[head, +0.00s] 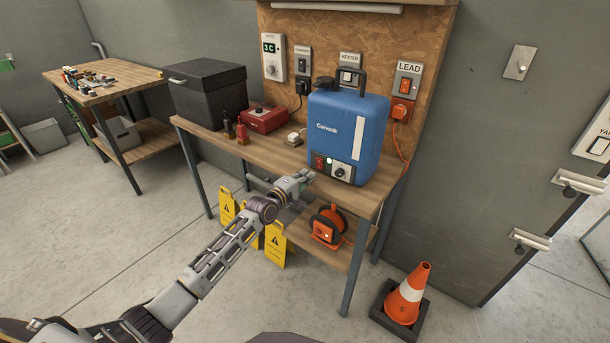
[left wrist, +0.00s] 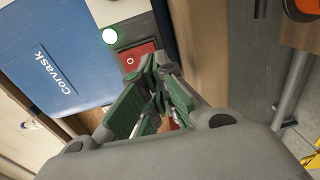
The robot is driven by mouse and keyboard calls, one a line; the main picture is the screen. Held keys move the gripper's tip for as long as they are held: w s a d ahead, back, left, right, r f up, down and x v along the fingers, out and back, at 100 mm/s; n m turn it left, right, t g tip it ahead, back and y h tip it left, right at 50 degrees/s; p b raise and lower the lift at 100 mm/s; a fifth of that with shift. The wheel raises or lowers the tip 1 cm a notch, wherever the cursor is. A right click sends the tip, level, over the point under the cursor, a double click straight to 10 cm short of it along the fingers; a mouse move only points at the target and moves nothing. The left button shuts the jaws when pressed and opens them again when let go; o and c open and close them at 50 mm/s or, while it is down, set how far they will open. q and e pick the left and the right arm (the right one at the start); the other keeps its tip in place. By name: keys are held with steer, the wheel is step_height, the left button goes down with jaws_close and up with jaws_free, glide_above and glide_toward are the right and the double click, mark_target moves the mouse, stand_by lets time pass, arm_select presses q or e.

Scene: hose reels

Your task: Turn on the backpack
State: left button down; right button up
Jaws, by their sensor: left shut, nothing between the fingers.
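The blue backpack (head: 348,128), marked Corvask, stands upright on the wooden bench. Low on its front is a panel with a red rocker switch (head: 319,161), a lit white-green lamp (head: 329,161) and a round black knob (head: 340,172). My left gripper (head: 309,175) is shut and empty, just in front of the panel, below and left of the red switch. In the left wrist view the green-padded fingers (left wrist: 155,90) point toward the red switch (left wrist: 138,58); I cannot tell whether they touch it. The lamp (left wrist: 110,36) glows there too. My right gripper is not in view.
The bench (head: 227,146) also holds a black box (head: 207,95), a red device (head: 263,119) and small bottles. An orange hose reel (head: 327,227) sits on the lower shelf. Yellow signs (head: 275,245) stand below, and a traffic cone (head: 407,295) is at right.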

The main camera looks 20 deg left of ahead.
arm_select(q)
steer(key=f+v, duration=0.2)
steer(key=v, duration=0.8)
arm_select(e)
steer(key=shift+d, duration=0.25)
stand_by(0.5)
arm_select(q)
steer(key=shift+s+r, duration=0.1)
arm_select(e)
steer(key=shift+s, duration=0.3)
